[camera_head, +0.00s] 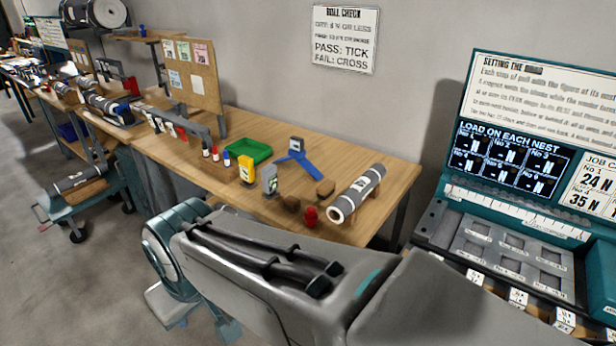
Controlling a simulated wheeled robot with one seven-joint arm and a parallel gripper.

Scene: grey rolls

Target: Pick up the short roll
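A grey roll (345,203) with a white label and pale ends lies at a slant near the right end of the wooden bench (388,171). Another grey roll (72,182) lies on a low wheeled cart at the left. A dark roll (107,109) with a pale band lies farther back along the benches. I cannot tell for sure which roll is the short one. My arm fills the lower middle in front of the bench, and my gripper is not seen.
A green tray (254,151), a blue stand (297,158), a yellow device (246,170), a grey device (269,181) and a small red object (310,216) stand on the bench left of the near roll. A teal console (510,250) with nests stands at right. Grey floor is open at lower left.

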